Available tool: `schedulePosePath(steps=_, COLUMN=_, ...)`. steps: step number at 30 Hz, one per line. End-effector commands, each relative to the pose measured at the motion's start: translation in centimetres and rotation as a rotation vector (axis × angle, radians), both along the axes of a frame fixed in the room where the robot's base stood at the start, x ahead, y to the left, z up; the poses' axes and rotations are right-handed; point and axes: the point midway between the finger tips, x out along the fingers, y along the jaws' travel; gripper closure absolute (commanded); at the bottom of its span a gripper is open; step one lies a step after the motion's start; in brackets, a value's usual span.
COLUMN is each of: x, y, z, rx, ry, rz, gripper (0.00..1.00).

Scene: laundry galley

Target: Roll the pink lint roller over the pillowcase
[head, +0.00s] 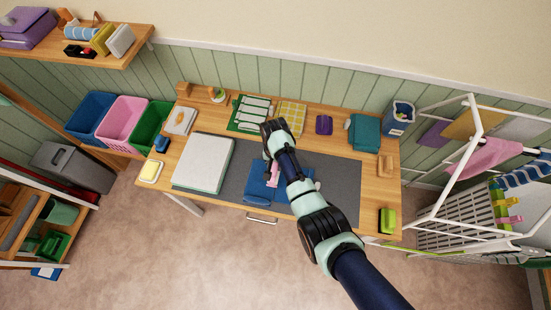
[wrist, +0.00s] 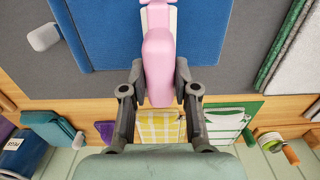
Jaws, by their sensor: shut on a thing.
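The pink lint roller (head: 273,174) is held in my gripper (head: 272,160), above the middle of the worktable. In the wrist view, my gripper (wrist: 160,80) has its two dark fingers closed on the pink handle of the lint roller (wrist: 159,60). The roller's head, with white showing, points toward the top edge and is partly cut off. The blue pillowcase (head: 257,190) lies flat on the grey mat, partly hidden by my arm. It also shows in the wrist view (wrist: 105,35), under the roller. I cannot tell whether the roller touches it.
The grey mat (head: 340,190) has bare room right of the pillowcase. A white folded stack (head: 203,163) lies to the left. Yellow checked cloth (head: 290,114), green-and-white cloth (head: 250,112) and teal cloth (head: 366,132) lie behind. A drying rack (head: 470,130) stands at right.

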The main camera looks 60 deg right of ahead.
Motion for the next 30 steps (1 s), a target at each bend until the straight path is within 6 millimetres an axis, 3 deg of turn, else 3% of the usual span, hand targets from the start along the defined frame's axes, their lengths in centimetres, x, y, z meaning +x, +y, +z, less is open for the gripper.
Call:
schedulePosePath(steps=1, x=0.0, y=0.1, z=0.9, rx=0.001, ry=0.001, rz=0.001, gripper=1.00)
schedulePosePath(steps=15, x=0.4, y=0.4, z=5.1, rx=0.000, ry=0.000, rz=0.012, gripper=1.00)
schedulePosePath(steps=30, x=0.5, y=0.5, z=5.3, rx=0.000, ry=0.000, rz=0.013, gripper=1.00)
